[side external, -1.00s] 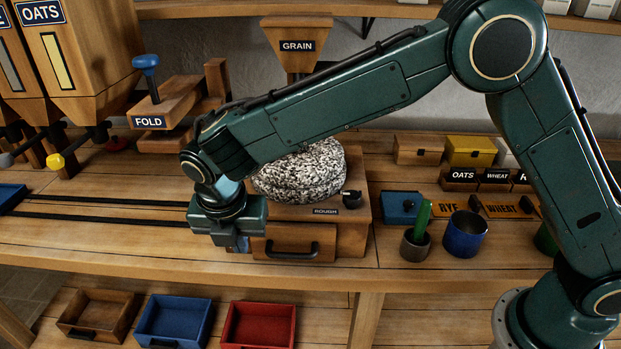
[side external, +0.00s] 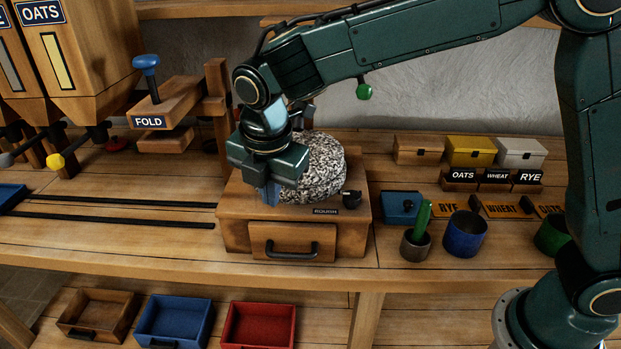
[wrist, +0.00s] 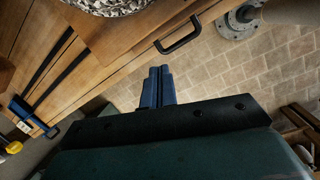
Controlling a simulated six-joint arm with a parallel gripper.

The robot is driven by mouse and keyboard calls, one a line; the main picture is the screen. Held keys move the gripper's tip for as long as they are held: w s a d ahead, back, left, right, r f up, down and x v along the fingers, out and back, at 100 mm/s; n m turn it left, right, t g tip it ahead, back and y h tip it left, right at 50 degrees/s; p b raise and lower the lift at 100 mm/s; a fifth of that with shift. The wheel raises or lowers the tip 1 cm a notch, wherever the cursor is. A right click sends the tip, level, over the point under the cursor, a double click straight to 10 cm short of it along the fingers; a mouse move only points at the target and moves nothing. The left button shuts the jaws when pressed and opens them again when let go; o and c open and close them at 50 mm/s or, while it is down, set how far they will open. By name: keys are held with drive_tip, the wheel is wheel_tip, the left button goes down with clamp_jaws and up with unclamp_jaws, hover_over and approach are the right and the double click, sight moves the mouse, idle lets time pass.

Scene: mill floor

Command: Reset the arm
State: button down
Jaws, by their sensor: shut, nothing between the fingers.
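My gripper (side external: 268,193) is in front of the left part of the speckled millstone (side external: 318,168) in the side view, its fingers pointing down. Its blue fingers are shut and empty; they also show together in the wrist view (wrist: 158,88). The millstone sits on a wooden mill box marked ROUGH (side external: 235,207), which has a front drawer (side external: 300,235) with a dark handle. The drawer looks shut. In the wrist view a speckled edge of the millstone (wrist: 105,5) shows at the top, and the drawer handle (wrist: 180,35) is right of centre.
A wooden press marked FOLD (side external: 165,105) stands left of my gripper. At right are a blue cup (side external: 465,234), a dark cup (side external: 416,244) with a green stick, and lidded boxes (side external: 470,150). Wooden, blue (side external: 173,317) and red trays sit on the lower shelf.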

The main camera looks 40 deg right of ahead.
drive_tip(key=s+d+r+m+t+y, duration=0.1)
drive_tip(key=s+d+r+m, duration=0.35)
drive_tip(key=d, duration=0.25)
drive_tip(key=s+d+r+m, duration=0.4)
drive_tip(key=s+d+m, duration=0.1)
drive_tip(key=d+m, duration=0.15)
drive_tip(key=s+d+m+t, duration=0.1)
drive_tip(key=s+d+m, duration=0.3)
drive_tip(key=s+m, duration=0.2)
drive_tip(key=s+d+f+m+t, duration=0.1)
drive_tip(key=s+d+m, duration=0.3)
drive_tip(key=s, duration=0.5)
drive_tip(key=shift+s+d+f+m, duration=0.15)
drive_tip(key=shift+d+f+m, duration=0.05)
drive_tip(key=shift+m, duration=0.7)
